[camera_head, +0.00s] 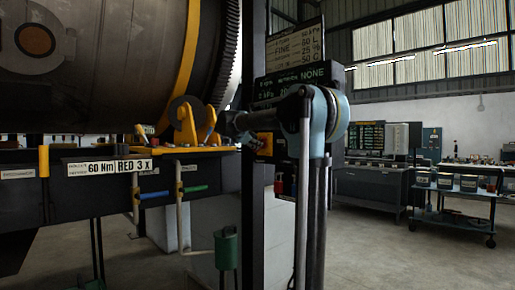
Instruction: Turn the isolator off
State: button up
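A small yellow-orange box (265,144) sits on the dark post, partly hidden by my arm; it may be the isolator, but no handle or label on it can be read. My grey-blue arm comes from the right. Its end, my gripper (232,124), is dark and small in front of the post, just up and left of the yellow-orange box. I cannot tell whether it touches anything or whether its fingers are open.
A large drum with a yellow band (184,60) fills the upper left. Below it runs a dark beam (90,200) labelled "60 Nm RED 3 x". Sign boards (296,48) hang above my arm. A wheeled cart (455,205) and benches stand right; the floor between is open.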

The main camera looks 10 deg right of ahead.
jog(key=x, duration=0.5)
jog(key=shift+w+d+f, duration=0.1)
jog(key=shift+w+d, duration=0.1)
jog(key=shift+w, duration=0.05)
